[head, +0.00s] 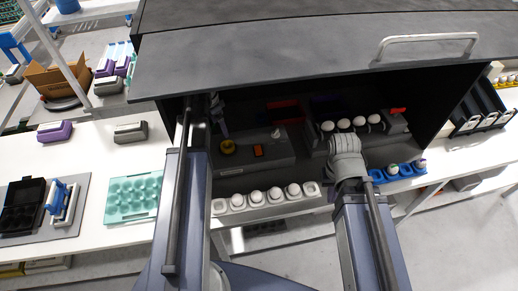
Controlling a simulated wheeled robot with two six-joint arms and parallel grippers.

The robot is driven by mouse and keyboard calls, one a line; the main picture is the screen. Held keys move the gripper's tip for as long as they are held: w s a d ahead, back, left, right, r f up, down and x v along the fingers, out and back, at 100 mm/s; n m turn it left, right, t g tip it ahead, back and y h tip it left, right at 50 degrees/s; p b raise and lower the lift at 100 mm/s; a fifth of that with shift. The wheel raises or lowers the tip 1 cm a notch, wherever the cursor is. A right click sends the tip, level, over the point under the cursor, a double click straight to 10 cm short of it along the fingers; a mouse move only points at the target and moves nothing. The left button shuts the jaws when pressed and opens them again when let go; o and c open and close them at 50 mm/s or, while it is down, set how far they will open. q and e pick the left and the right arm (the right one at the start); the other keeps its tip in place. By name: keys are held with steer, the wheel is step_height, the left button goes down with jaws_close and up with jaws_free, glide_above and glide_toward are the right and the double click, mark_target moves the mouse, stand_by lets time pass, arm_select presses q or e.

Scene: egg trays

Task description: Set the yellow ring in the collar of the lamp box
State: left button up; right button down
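A small yellow round piece (228,146), which looks like the yellow ring, shows at the left end of a low grey box (284,160) inside the dark hood. This box, which may be the lamp box, also bears an orange block and a small pale knob. I cannot make out a collar or whether the yellow piece sits in one. My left arm reaches under the hood left of the yellow piece; its gripper (220,122) is dark and its fingers are unclear. My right gripper (345,144) is right of the box, near a row of white eggs; its fingertips are not clear.
A white egg tray (237,207) with several eggs lies along the front edge. A blue tray (379,176) is at the right. The hood lid (300,50) with its handle overhangs both arms. A teal egg tray (132,197) lies on the left bench.

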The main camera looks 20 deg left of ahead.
arm_select(q)
steer(key=s+d+n, duration=0.1)
steer(key=s+d, duration=0.4)
steer(key=d, duration=0.5)
steer(key=s+d+n+g+y, duration=0.1)
steer(key=s+d, duration=0.4)
steer(key=d, duration=0.6)
steer(key=s+d+n+y, duration=0.1)
steer(key=s+d, duration=0.4)
steer(key=d, duration=0.5)
steer(key=shift+d+n+g, duration=0.3)
steer(key=shift+d, duration=0.05)
